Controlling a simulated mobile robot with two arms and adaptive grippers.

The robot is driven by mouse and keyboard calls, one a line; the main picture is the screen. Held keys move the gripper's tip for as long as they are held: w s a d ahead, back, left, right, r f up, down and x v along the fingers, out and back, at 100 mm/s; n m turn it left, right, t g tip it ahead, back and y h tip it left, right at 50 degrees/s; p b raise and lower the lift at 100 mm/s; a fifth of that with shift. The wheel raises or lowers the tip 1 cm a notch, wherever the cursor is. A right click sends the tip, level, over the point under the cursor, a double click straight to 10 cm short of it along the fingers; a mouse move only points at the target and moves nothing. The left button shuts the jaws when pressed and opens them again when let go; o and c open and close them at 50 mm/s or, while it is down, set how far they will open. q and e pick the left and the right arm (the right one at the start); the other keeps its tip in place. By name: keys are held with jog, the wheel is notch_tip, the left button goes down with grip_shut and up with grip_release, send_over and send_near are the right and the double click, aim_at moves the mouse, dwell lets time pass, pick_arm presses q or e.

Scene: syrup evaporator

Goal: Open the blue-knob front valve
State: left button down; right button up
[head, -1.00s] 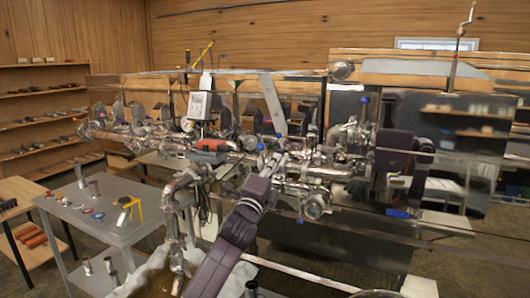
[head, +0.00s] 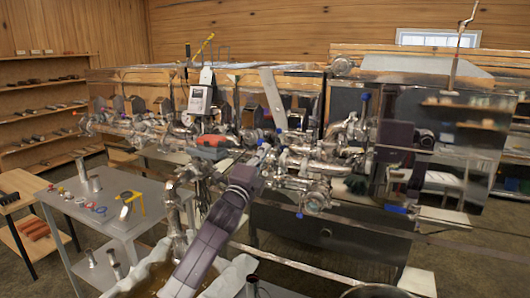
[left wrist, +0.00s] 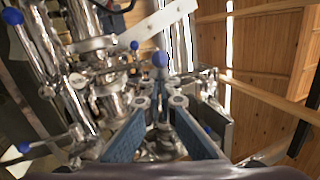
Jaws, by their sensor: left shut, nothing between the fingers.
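My left gripper (head: 264,152) reaches in from below to the pipework at the front of the evaporator. Its fingers are shut with nothing held, and they also show in the left wrist view (left wrist: 159,103). A blue knob (left wrist: 160,59) stands just beyond the fingertips in that view, apart from them. A second blue knob (left wrist: 134,45) is up and left of it. In the head view a blue knob (head: 278,131) shows close to the gripper, and another (head: 300,215) hangs lower right. I cannot tell which one is the front valve. My right gripper is not seen.
Steel pipes (head: 320,165) crowd around the left gripper. A grey side table (head: 110,225) with small parts stands at the left. A red-orange box (head: 209,153) lies on the pipework left of the gripper. Wall shelves (head: 40,110) are behind the table.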

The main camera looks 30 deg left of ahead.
pick_arm(q)
jog(key=shift+a+n, duration=0.25)
jog(key=shift+n, duration=0.05)
jog(key=w+a+f+n+b, duration=0.1)
jog(key=a+f+n+b, duration=0.1)
jog(key=a+f+n, duration=0.6)
jog(key=shift+w+a+n+h, duration=0.4)
jog(key=shift+a+n, duration=1.85)
jog(key=shift+n, duration=1.25)
jog(key=shift+f, duration=0.1)
